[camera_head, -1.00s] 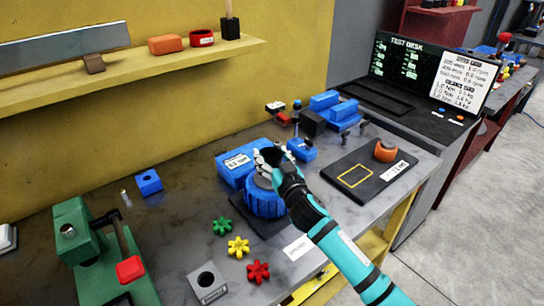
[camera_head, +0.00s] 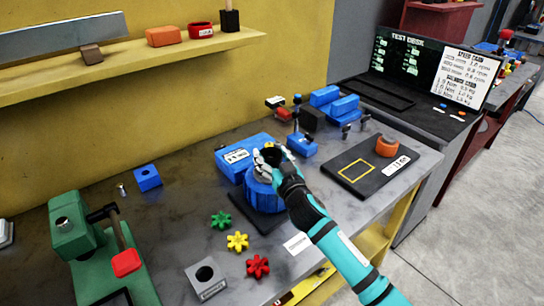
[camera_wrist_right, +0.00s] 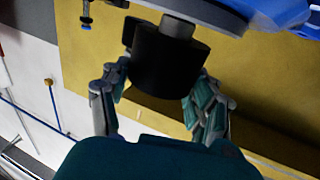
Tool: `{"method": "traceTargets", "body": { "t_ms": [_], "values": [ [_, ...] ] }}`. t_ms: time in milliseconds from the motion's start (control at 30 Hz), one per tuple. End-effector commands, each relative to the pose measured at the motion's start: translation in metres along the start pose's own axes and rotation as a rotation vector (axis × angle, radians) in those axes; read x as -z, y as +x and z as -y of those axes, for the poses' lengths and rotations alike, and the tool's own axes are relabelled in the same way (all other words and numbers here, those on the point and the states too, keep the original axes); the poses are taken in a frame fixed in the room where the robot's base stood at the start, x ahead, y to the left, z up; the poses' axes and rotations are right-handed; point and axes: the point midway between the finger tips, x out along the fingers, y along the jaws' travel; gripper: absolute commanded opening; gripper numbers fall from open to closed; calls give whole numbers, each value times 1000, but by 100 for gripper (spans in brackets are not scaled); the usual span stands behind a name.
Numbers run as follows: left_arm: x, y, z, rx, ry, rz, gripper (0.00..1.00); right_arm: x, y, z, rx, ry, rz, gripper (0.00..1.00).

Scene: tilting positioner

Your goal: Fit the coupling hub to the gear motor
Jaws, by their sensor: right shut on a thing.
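The blue gear motor (camera_head: 264,198) stands upright on a dark base plate on the bench. My right gripper (camera_head: 270,160) is over its top and shut on the coupling hub, a dark cylinder (camera_head: 269,156). In the right wrist view the black hub (camera_wrist_right: 168,62) sits between the fingers of my right gripper (camera_wrist_right: 160,95). A grey shaft (camera_wrist_right: 178,27) shows between the hub and the motor's grey and blue face (camera_wrist_right: 215,10). I cannot tell how far the shaft is in the hub. The fingers partly hide the hub in the head view. My left gripper is out of view.
Green (camera_head: 221,219), yellow (camera_head: 237,241) and red (camera_head: 257,266) star-shaped pieces lie in front of the motor. A grey block with a hole (camera_head: 206,280) is nearby. A green press (camera_head: 85,250) stands at left. A black mat (camera_head: 372,170) with an orange part is at right.

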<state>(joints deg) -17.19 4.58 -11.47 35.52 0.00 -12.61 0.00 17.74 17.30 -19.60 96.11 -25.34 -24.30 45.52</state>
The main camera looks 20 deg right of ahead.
Motion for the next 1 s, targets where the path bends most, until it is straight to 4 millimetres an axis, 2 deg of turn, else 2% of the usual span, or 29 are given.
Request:
{"method": "traceTargets", "body": {
  "t_ms": [567, 900, 933, 1000],
  "values": [
    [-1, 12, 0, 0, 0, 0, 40, -11, 0, 0, 1, -1, -6, 4],
    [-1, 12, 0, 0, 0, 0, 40, -12, 0, 0, 1, -1, -6, 4],
    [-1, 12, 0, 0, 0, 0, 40, -12, 0, 0, 1, -1, -6, 65],
    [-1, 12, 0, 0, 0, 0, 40, -12, 0, 0, 1, -1, -5, 74]
  ]
}}
